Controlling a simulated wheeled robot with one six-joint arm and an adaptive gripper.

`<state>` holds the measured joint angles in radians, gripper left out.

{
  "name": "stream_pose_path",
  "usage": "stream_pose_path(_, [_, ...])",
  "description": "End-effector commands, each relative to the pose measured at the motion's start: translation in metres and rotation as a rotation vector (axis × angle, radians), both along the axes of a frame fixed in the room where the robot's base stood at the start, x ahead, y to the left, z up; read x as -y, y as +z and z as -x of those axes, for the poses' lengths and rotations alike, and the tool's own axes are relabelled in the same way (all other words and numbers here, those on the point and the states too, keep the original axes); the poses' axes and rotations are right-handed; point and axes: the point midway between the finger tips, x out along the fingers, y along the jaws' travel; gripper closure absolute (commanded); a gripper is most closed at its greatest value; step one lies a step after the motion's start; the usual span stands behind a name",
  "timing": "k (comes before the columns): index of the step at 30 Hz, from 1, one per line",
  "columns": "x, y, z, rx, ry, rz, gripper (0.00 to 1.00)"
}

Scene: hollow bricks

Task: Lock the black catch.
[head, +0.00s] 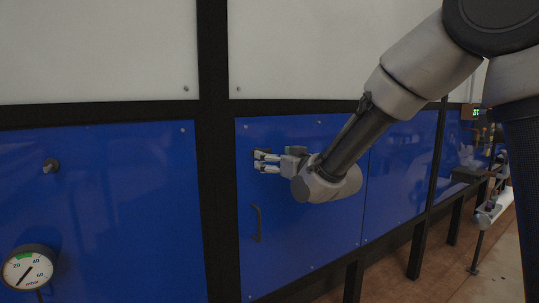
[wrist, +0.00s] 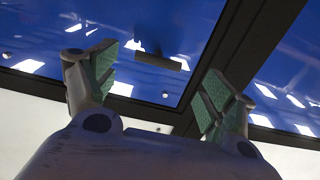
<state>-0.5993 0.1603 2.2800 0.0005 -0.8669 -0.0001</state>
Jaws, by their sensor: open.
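A dark catch (wrist: 158,61) with a short straight bar handle sits on the blue door (head: 300,225). In the wrist view its bar lies crosswise between my two fingers, with clear space to both green-padded fingertips. My gripper (head: 264,162) is open at the door's upper left part; it also shows in the wrist view (wrist: 163,75). In the head view the fingers mostly hide the catch. I cannot tell how far the fingertips stand from the door.
A black handle (head: 257,223) is on the door below my gripper. A black post (head: 214,180) borders the door on the left. The left blue panel carries another dark knob (head: 51,166) and a round gauge (head: 28,269). Pale panels (head: 310,50) are above.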

Motion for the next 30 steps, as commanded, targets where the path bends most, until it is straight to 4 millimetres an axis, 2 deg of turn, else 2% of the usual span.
stream_pose_path(13, [-0.036,0.001,-0.054,0.002,-0.001,-0.002,0.16])
stream_pose_path(24, [-0.042,0.001,-0.062,0.002,-0.001,-0.002,0.16])
stream_pose_path(26, [-0.042,0.001,-0.062,0.002,-0.001,-0.002,0.23])
stream_pose_path(30, [-0.042,0.001,-0.062,0.002,-0.001,-0.002,0.49])
